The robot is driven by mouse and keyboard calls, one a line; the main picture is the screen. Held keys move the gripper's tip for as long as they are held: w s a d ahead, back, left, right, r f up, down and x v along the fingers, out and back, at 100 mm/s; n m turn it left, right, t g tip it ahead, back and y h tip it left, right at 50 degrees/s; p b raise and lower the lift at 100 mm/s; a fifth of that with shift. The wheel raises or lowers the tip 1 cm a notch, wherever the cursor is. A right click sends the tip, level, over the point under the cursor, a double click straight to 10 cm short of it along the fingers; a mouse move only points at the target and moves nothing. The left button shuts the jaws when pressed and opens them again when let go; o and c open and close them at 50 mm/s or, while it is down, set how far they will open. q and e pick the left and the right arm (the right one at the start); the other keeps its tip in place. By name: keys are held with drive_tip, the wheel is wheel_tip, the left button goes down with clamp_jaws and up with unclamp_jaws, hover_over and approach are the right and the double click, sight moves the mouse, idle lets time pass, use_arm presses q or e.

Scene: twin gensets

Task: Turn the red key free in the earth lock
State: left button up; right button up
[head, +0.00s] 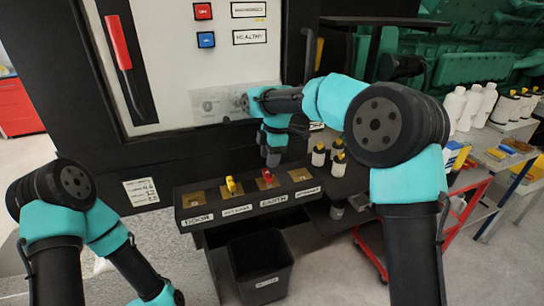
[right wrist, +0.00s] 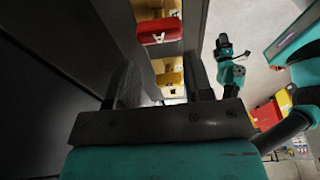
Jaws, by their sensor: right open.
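The red key (head: 267,176) sits in the third lock of a black lock box (head: 250,208), over a label that seems to read EARTH. A yellow key (head: 231,185) sits in the lock to its left. My right gripper (head: 272,158) is just above and behind the red key, pointing down. In the right wrist view its two fingers (right wrist: 160,65) are apart with nothing between them that I can see held. The red key (right wrist: 160,31), marked with a letter, lies beyond the fingertips, apart from them. The yellow key (right wrist: 170,79) shows between the fingers. My left gripper is out of view.
A dark cabinet with a pale panel (head: 180,60) and a red-handled lever (head: 118,42) stands behind. A black bin (head: 260,268) is below the lock box. A red trolley (head: 470,185) is at right.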

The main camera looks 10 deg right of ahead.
sight(267, 172)
drive_tip(key=shift+a+r, duration=0.1)
drive_tip(key=shift+a, duration=0.35)
drive_tip(key=shift+m, duration=0.3)
drive_tip(key=m, duration=0.4)
drive_tip(key=shift+s+t, duration=0.1)
drive_tip(key=shift+t, duration=0.3)
drive_tip(key=m+t, duration=0.1)
drive_tip(key=m, duration=0.7)
drive_tip(key=shift+h, duration=0.3)
drive_tip(key=m, duration=0.3)
drive_tip(key=s+m+h, duration=0.1)
drive_tip(key=m, duration=0.1)
drive_tip(key=shift+d+f+t, duration=0.15)
drive_tip(key=shift+f+t, duration=0.15)
drive_tip(key=shift+t, duration=0.1)
drive_tip(key=shift+m, duration=0.3)
drive_tip(key=shift+w+f, duration=0.2)
drive_tip(key=shift+f, duration=0.7)
drive_tip(key=shift+w+f, duration=0.15)
drive_tip(key=shift+f, duration=0.8)
drive_tip(key=shift+w+f, duration=0.2)
drive_tip(key=shift+f, duration=0.7)
